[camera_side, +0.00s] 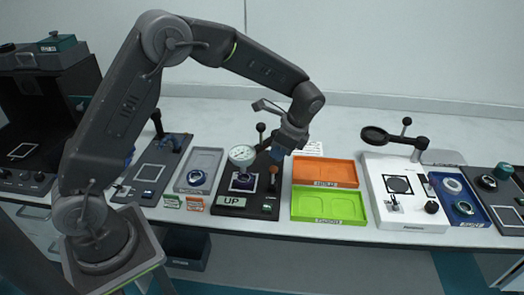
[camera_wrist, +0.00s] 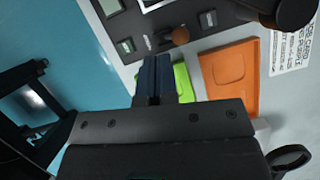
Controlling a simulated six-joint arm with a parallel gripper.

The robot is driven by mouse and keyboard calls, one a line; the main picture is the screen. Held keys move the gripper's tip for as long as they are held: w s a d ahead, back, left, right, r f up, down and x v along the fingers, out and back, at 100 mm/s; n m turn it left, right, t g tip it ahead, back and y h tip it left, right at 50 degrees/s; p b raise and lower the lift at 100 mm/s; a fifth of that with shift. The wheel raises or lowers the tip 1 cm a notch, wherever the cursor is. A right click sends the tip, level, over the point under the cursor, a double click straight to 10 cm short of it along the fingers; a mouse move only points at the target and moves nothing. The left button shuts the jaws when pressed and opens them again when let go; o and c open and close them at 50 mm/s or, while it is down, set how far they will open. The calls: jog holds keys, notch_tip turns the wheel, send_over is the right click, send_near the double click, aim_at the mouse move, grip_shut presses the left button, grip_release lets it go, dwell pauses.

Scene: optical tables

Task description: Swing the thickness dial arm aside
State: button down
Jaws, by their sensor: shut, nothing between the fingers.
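The thickness dial (camera_side: 243,156) is a white round gauge on an arm above the dark gauge base (camera_side: 228,211) in the side view. A black ball knob (camera_side: 261,127) stands on a stem behind the dial. A brown-topped lever (camera_side: 273,172) stands at the base's right; it also shows in the wrist view (camera_wrist: 180,36). My gripper (camera_side: 276,154) is shut and empty, with blue fingers, just right of the dial and above the base's right edge. In the wrist view the fingers (camera_wrist: 153,62) are together.
An orange tray (camera_side: 325,184) and a green tray (camera_side: 329,217) lie right of the base. A grey tray (camera_side: 207,159) with a ringed lens is to the left. A white station with a magnifier (camera_side: 375,135) stands further right. The wall behind the table is clear.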

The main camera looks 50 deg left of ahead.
aim_at(251, 153)
jog(key=shift+s+a+f, duration=0.3)
jog(key=shift+s+a, duration=0.35)
jog(key=shift+a, duration=0.3)
jog(key=shift+s+a+f, duration=0.3)
jog(key=shift+s+a, duration=0.3)
jog(key=shift+a, duration=0.3)
jog(key=shift+s+a+m, duration=0.25)
jog(key=shift+a+m, duration=0.15)
jog(key=shift+a, duration=0.15)
jog(key=shift+s+a+m+t, duration=0.3)
jog(key=shift+s+a+m, duration=0.05)
jog(key=shift+a+m, duration=0.35)
jog(key=w+a+m+t, duration=0.1)
jog(key=a+m+t, duration=0.1)
jog(key=a+m, duration=0.5)
jog(key=shift+w+a+t+y, duration=0.15)
jog(key=shift+a+t+y, duration=0.2)
jog(key=shift+a, duration=2.05)
